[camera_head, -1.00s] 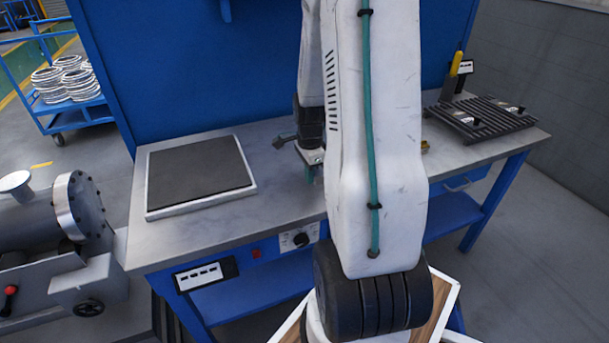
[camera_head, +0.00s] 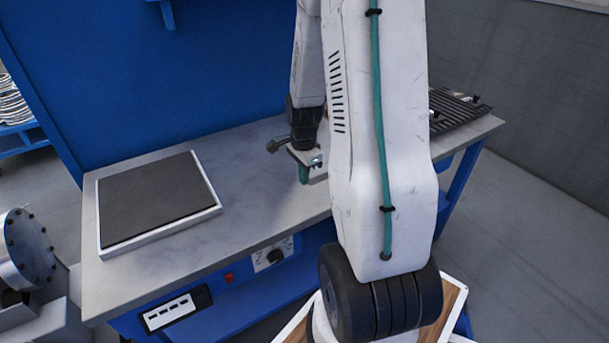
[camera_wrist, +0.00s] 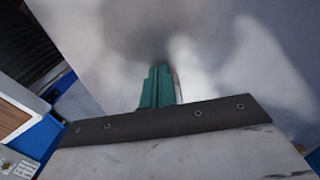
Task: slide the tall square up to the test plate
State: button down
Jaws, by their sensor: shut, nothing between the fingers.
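My gripper (camera_head: 304,180) has teal fingers, shut and empty, above the middle of the bench beside my white arm. In the wrist view the closed fingers (camera_wrist: 158,85) point at bare grey surface, with nothing held. A dark flat plate in a pale raised frame (camera_head: 158,198) lies on the bench to the left, apart from the gripper; it may be the test plate. I cannot make out the tall square in either current view. My arm hides part of the bench's right side.
The grey metal bench (camera_head: 255,165) is clear between the framed plate and my gripper. A dark slatted plate (camera_head: 455,110) is partly hidden behind my arm at the right. A blue panel (camera_head: 190,80) stands behind. A knob (camera_head: 275,257) sits on the bench front. Grey machinery (camera_head: 28,250) stands lower left.

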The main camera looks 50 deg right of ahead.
aim_at(291, 190)
jog(key=shift+a, duration=0.15)
jog(key=shift+w+a, duration=0.15)
jog(key=shift+a, duration=0.2)
jog(key=a, duration=0.1)
jog(key=w+a, duration=0.1)
jog(key=a, duration=0.1)
jog(key=shift+a, duration=0.1)
notch_tip(291, 190, up, 10)
